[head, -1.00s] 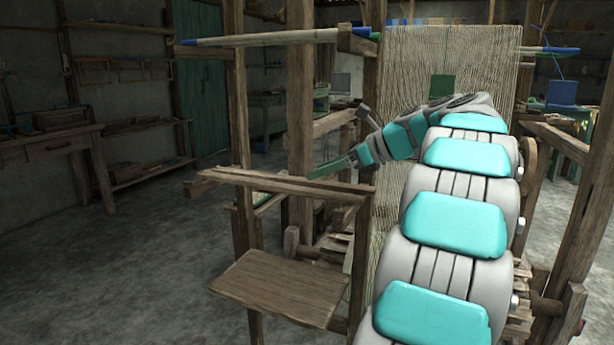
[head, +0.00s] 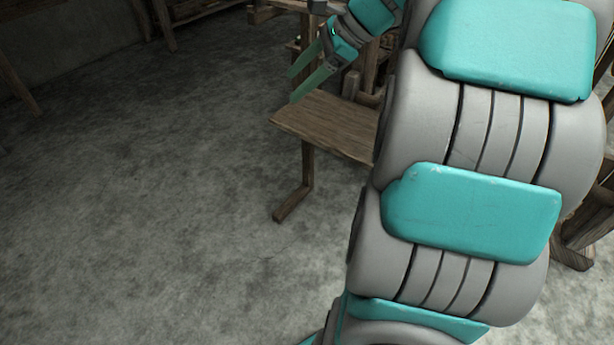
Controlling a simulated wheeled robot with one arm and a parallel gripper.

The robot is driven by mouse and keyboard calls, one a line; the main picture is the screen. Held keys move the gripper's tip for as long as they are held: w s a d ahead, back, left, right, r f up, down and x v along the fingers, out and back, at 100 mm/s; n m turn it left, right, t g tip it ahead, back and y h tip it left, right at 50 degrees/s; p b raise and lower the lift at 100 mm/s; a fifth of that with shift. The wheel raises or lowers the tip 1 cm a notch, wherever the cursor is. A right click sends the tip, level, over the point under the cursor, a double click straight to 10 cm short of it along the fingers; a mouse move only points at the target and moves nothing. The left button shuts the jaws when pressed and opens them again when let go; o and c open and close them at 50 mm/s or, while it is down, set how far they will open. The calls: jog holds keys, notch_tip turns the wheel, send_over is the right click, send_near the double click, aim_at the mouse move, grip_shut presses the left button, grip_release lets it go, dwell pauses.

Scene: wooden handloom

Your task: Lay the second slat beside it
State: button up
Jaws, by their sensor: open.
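My gripper (head: 293,88) is at the top of the head view, with two green fingers parted and pointing down to the left. I see nothing between the fingers. The fingertips appear just above and left of the far corner of a wooden bench board (head: 325,122); I cannot tell the gap between them. No slat can be made out, neither the first nor the second. My own arm hides the right side of the view and much of the loom (head: 280,5).
The bench board stands on a wooden leg with a foot (head: 292,204) on the floor. The grey concrete floor (head: 140,200) is clear to the left and in front. Wooden furniture legs (head: 165,25) stand along the far left.

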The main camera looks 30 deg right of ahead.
jog(key=s+a+f+n+g, duration=0.3)
jog(key=s+a+f+n, duration=0.2)
jog(key=a, duration=0.4)
jog(key=s+a+f+n+g+h, duration=0.2)
jog(key=s+f+n, duration=0.4)
jog(key=s, duration=0.5)
jog(key=s+a+f+n+g+h, duration=0.2)
jog(key=s+a+f+n+h, duration=0.2)
jog(key=s+n, duration=0.6)
notch_tip(320, 180, down, 3)
jog(key=shift+s+r+n, duration=0.1)
jog(key=shift+s+n, duration=0.25)
jog(key=shift+n, duration=0.05)
jog(key=shift+c, duration=0.4)
